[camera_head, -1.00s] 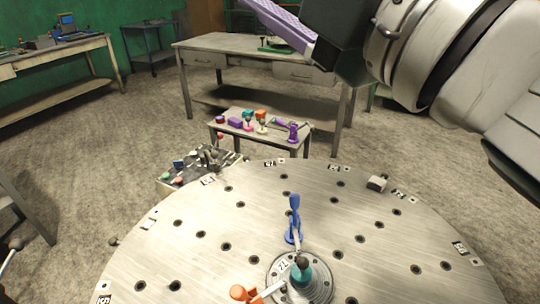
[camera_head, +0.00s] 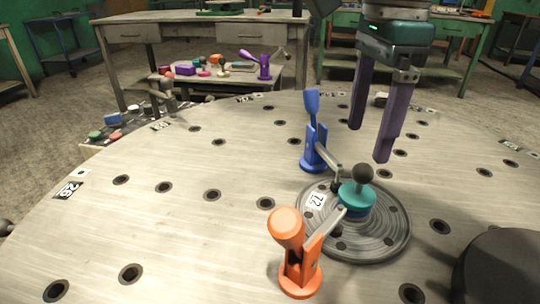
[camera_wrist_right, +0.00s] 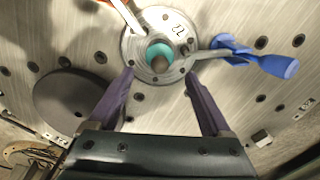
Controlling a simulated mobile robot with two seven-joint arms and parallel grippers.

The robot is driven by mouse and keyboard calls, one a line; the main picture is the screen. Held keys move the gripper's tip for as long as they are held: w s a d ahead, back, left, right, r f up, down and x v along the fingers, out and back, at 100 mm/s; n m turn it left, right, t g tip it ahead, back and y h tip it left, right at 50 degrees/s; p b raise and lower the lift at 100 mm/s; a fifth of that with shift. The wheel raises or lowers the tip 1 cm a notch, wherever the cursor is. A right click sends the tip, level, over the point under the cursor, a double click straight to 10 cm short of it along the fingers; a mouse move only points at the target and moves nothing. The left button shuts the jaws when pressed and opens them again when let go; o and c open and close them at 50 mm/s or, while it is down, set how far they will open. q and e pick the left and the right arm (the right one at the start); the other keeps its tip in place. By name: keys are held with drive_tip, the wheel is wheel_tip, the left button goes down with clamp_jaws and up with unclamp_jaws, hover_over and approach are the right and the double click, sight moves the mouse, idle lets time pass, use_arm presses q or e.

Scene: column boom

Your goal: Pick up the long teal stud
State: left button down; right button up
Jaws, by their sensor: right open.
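The teal stud (camera_head: 355,196), topped by a dark ball, stands upright at the middle of a round grey fixture plate (camera_head: 385,238) marked 72. In the right wrist view the stud (camera_wrist_right: 159,50) shows from above. A blue clamp (camera_head: 314,150) and an orange clamp (camera_head: 297,255) stand beside it with metal arms reaching toward its base; I cannot tell whether they touch it. My right gripper (camera_head: 368,143) is open and empty, purple fingers pointing down, above and slightly behind the stud. In the right wrist view its fingertips (camera_wrist_right: 158,74) lie either side of the ball. My left gripper is out of view.
The round metal table (camera_head: 170,225) has many holes and is mostly bare. A dark disc (camera_head: 505,272) lies at the lower right. A small bench behind holds a purple clamp (camera_head: 262,66) and other coloured parts. A larger workbench (camera_head: 200,25) stands beyond.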

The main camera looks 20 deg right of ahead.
sight(364, 164)
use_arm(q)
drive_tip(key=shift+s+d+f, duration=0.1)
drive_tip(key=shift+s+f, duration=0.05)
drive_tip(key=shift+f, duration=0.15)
use_arm(e)
drive_tip(key=f, duration=0.4)
drive_tip(key=shift+s+d, duration=0.15)
drive_tip(key=shift+d, duration=0.1)
use_arm(q)
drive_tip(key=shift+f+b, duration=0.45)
drive_tip(key=shift+b, duration=0.15)
use_arm(e)
wheel_tip(364, 164, down, 6)
drive_tip(key=shift+d+r, duration=0.1)
drive_tip(key=shift+r, duration=0.05)
